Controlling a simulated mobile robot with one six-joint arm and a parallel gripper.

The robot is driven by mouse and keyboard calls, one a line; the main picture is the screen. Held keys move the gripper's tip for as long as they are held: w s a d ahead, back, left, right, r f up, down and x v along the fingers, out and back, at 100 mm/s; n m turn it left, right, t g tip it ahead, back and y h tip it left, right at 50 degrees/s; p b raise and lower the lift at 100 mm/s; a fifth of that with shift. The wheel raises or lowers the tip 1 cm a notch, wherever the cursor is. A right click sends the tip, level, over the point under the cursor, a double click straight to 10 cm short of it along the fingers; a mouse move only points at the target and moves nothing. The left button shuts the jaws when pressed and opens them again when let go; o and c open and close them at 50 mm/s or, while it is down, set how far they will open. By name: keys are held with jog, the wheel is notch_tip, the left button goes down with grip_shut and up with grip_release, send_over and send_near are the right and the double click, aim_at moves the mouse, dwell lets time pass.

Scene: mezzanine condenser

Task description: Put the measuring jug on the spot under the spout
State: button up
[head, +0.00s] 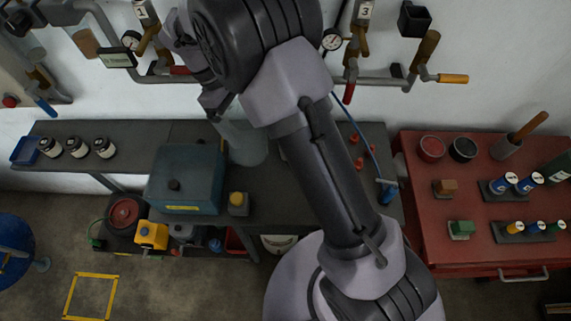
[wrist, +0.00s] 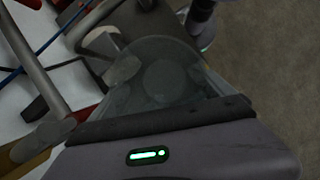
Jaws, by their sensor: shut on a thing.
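The measuring jug (head: 243,143) is a clear, greyish vessel held over the dark bench, just right of the teal box. In the wrist view the jug (wrist: 165,75) fills the middle, and I look through its clear wall at a round base. My gripper (head: 217,108) is shut on the jug near its upper left side; my arm hides part of it. Its dark edge (wrist: 160,122) lies across the near side of the jug in the wrist view. I cannot pick out the spout or the spot under it; my arm covers part of the bench and pipes.
A teal box (head: 187,180) and a small yellow-topped block (head: 238,203) stand on the dark bench (head: 290,205). Pipes with numbered valves (head: 365,40) run along the wall above. A red cabinet (head: 480,240) carrying several items is at right. A yellow square (head: 91,296) marks the floor.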

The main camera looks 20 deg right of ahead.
aim_at(252, 154)
jog(key=f+b, duration=0.1)
jog(key=f, duration=0.8)
jog(key=s+f+b, duration=0.1)
jog(key=f, duration=0.3)
jog(key=shift+s+d+f+b, duration=0.1)
jog(key=shift+d+f+b, duration=0.15)
jog(key=shift+f+b, duration=0.1)
jog(key=s+d+f+b, duration=0.2)
jog(key=s+d, duration=0.6)
jog(key=d, duration=0.1)
jog(key=shift+s+d+f, duration=0.15)
jog(key=shift+s+d, duration=0.1)
jog(key=shift+s, duration=0.1)
jog(key=o, duration=1.8)
jog(key=shift+f, duration=0.1)
jog(key=p+v, duration=0.3)
jog(key=v, duration=1)
jog(key=shift+w+d+r+p, duration=0.1)
jog(key=shift+w+r+p, duration=0.05)
jog(key=shift+r+p, duration=0.2)
